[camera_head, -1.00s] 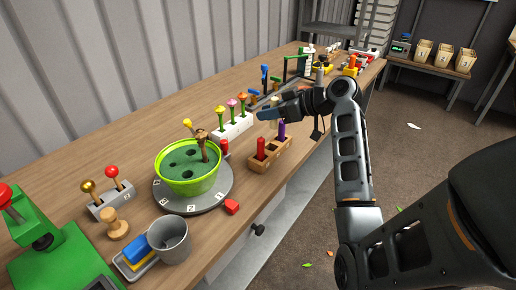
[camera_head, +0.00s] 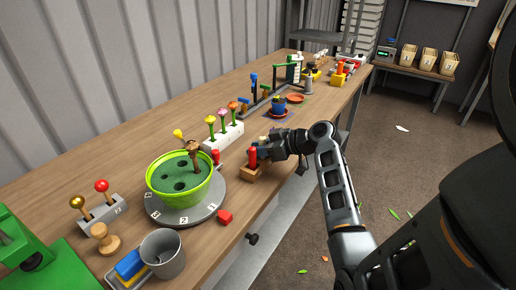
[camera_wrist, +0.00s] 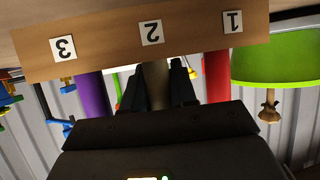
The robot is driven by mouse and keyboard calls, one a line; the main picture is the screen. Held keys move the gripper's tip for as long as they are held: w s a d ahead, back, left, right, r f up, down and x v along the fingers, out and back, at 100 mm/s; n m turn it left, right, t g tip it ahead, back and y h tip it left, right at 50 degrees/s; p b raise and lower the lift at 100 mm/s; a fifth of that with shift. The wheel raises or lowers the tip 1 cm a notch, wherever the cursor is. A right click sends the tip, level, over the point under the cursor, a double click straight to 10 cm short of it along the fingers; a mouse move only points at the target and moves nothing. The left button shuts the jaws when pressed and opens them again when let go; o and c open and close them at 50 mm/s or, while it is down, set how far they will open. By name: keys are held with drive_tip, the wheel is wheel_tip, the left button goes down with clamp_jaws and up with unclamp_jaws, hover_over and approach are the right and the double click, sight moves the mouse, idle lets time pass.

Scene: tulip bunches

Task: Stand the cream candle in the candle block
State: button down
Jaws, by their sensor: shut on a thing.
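The candle block (camera_head: 250,174) is a wooden block near the table's front edge. It shows upside down in the wrist view (camera_wrist: 102,45), with labels 1, 2 and 3. A red candle (camera_head: 253,157) stands at 1, also in the wrist view (camera_wrist: 216,77). A purple candle (camera_wrist: 93,97) stands at 3. My gripper (camera_head: 262,150) is at the block, shut on the cream candle (camera_wrist: 155,85), which looks shaded tan between the fingers. The cream candle lines up with label 2 and meets the block's edge there. How deep its foot sits is hidden.
A green pot (camera_head: 180,182) on a round grey turntable (camera_head: 212,207) stands left of the block. A small blue pot (camera_head: 278,106) stands farther back.

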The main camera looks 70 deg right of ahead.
drive_tip(key=shift+f+b, duration=0.25)
drive_tip(key=shift+b, duration=0.05)
drive_tip(key=c, duration=1.2)
unclamp_jaws()
drive_tip(key=shift+r+p, duration=0.35)
drive_tip(key=shift+p, duration=0.1)
drive_tip(key=b+v, duration=0.1)
drive_tip(key=v, duration=1.1)
drive_tip(key=shift+f, duration=0.1)
drive_tip(key=shift+s, duration=0.15)
